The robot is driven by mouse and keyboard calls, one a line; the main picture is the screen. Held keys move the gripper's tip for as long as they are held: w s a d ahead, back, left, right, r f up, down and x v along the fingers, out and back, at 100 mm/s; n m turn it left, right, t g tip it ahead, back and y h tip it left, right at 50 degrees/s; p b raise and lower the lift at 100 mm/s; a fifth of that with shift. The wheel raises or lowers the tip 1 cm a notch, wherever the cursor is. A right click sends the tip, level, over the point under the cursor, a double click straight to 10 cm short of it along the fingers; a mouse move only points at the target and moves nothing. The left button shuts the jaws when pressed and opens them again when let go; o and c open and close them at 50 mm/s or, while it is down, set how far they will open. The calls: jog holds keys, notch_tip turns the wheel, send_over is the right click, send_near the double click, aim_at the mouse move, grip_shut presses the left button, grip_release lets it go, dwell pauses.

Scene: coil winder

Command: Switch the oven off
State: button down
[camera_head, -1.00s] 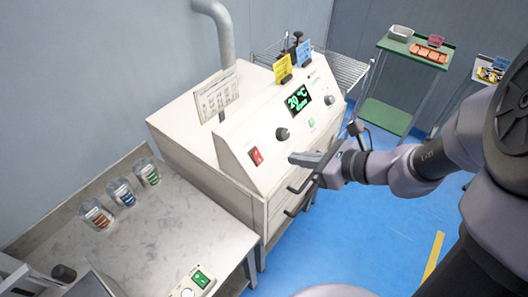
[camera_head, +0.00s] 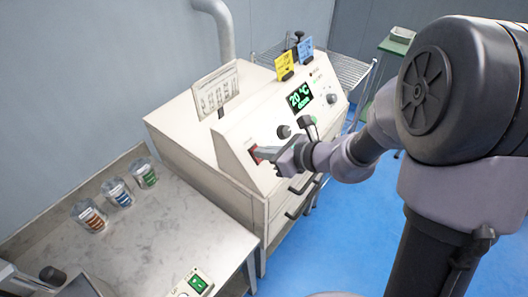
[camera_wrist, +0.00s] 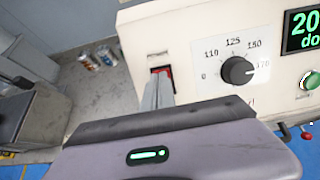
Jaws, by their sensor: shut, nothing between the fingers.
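The oven (camera_head: 180,140) is a cream cabinet with a sloped control panel. Its red rocker switch (camera_head: 255,157) is at the panel's left end, partly hidden by my gripper (camera_head: 262,153). In the wrist view the red switch (camera_wrist: 167,70) shows just past the tips of my gripper (camera_wrist: 159,78). The fingers are shut and empty, with their tips at the switch; I cannot tell whether they touch it. The display (camera_head: 299,97) is lit green and reads 20 °C. A black dial (camera_wrist: 238,70) with a temperature scale sits right of the switch.
A metal bench (camera_head: 165,235) with several jars (camera_head: 117,192) stands left of the oven. Drawer handles (camera_head: 298,208) stick out below the panel. Blue floor (camera_head: 335,245) lies open in front.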

jog(key=shift+w+a+f, duration=0.1)
jog(key=shift+a, duration=0.05)
jog(key=shift+r, duration=0.2)
jog(key=shift+w+a+r+p, duration=0.15)
jog(key=shift+r+p, duration=0.15)
jog(key=shift+r, duration=0.4)
